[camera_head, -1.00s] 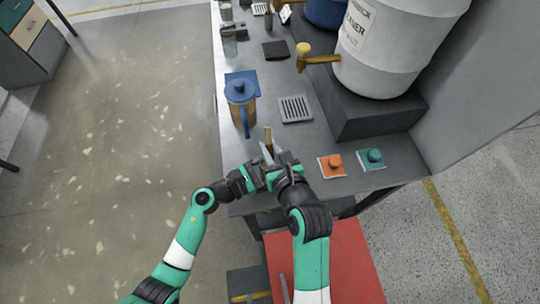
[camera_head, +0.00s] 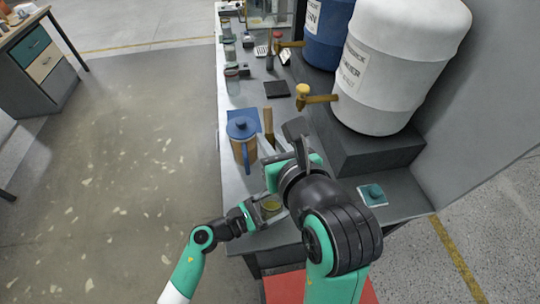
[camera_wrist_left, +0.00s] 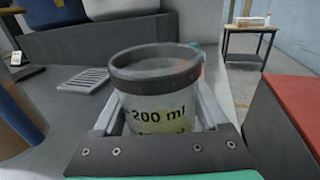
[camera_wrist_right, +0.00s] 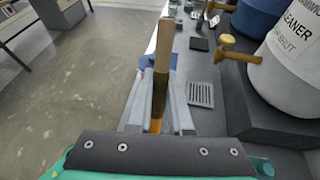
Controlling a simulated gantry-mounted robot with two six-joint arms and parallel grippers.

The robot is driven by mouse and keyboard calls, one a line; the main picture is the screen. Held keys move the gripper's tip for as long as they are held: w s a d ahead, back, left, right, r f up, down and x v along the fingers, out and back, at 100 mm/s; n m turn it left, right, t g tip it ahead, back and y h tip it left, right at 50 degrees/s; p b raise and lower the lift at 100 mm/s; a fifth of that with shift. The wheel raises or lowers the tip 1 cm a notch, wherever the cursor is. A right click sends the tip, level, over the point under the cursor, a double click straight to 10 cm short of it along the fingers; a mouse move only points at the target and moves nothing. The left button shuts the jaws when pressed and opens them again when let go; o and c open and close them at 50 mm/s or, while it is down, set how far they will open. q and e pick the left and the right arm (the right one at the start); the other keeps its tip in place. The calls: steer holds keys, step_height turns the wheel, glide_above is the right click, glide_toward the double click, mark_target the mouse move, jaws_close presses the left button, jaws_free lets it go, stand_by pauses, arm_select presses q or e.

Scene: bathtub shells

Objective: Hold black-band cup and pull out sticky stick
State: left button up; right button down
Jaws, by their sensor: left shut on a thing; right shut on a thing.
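The black-band cup (camera_wrist_left: 155,95), a clear cup with a dark rim band and "200 ml" on it, stands between the fingers of my left gripper (camera_wrist_left: 155,125), which is shut on it. In the head view the cup (camera_head: 271,205) shows amber content near the bench's front. My right gripper (camera_wrist_right: 160,100) is shut on the sticky stick (camera_wrist_right: 163,50), which has a pale wooden handle and an amber-coated lower part. The stick's handle (camera_head: 268,121) rises beside my right wrist in the head view. The stick's lower end is hidden, and the right hand is above the cup.
A blue-lidded jug (camera_head: 242,130) stands left of the stick. A white barrel (camera_head: 385,75) with a yellow tap (camera_head: 312,97) stands on a dark raised block at right. A teal button (camera_head: 373,193) is at front right. A drain grate (camera_wrist_right: 200,95) lies on the bench.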

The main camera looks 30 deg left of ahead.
steer(key=shift+r, duration=0.25)
arm_select(q)
steer(key=o, duration=1.4)
steer(key=v, duration=1.2)
steer(key=shift+a, duration=0.1)
